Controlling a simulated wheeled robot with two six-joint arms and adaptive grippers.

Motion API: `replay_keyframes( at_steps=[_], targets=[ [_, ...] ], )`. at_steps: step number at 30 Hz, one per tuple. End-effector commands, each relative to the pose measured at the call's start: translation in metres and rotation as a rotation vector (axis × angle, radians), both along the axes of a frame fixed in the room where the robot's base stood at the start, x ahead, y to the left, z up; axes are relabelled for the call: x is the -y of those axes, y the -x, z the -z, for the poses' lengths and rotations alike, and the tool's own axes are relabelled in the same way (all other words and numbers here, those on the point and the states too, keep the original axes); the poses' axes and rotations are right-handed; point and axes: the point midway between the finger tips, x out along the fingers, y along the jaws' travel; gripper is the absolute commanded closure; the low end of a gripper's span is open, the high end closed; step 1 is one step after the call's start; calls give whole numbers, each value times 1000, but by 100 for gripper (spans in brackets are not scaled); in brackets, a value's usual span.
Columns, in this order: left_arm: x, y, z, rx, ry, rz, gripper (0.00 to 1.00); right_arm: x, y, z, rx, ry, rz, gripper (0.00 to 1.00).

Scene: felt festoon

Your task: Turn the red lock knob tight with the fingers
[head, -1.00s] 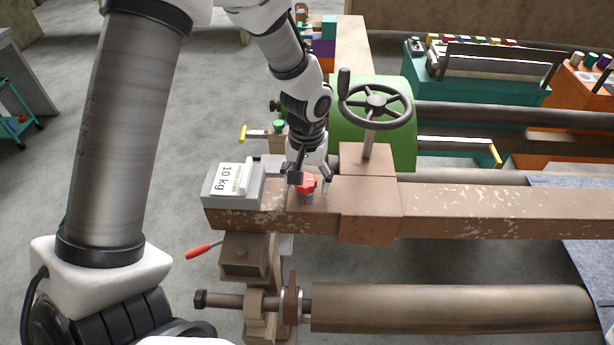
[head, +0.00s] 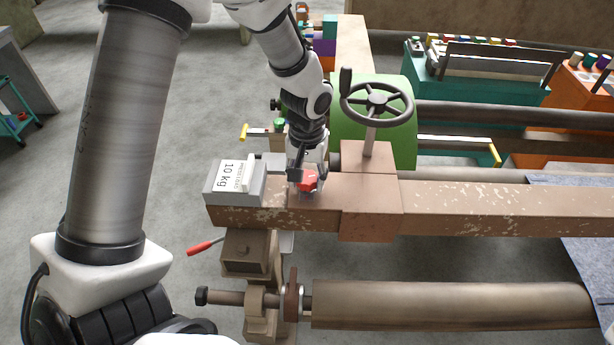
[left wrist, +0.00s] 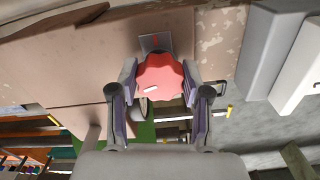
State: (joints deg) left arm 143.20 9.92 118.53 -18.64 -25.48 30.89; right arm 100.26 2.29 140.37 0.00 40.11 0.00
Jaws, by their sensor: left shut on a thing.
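The red lock knob (head: 308,181) sits on top of the brown beam, between the weight block and the raised brown block under the handwheel. In the left wrist view the knob (left wrist: 160,77) shows its lobed rim and a short white mark at its lower left. My left gripper (head: 305,178) comes down on it from above. Its two fingers (left wrist: 160,95) stand on either side of the knob and are shut on it. In the head view the fingers partly hide the knob. My right gripper is not in view.
A grey 10 kg weight (head: 235,183) stands on the beam just left of the knob. A black handwheel (head: 377,103) rises on a post to the right. A red-handled lever (head: 204,247) sticks out below the beam.

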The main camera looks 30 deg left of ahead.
Motion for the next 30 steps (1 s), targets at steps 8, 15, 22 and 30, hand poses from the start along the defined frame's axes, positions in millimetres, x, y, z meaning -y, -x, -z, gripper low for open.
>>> replay_keyframes(
  at_steps=[8, 15, 22, 30],
  targets=[
    [0, -1, -1, 5, 0, 0, 87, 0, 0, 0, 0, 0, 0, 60],
    [0, -2, -1, 5, 0, 0, 87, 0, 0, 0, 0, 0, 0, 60],
    [0, -2, -1, 6, 0, 0, 87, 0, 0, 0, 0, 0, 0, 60],
    [0, -2, -1, 5, 0, 0, 29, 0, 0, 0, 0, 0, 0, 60]
  ],
)
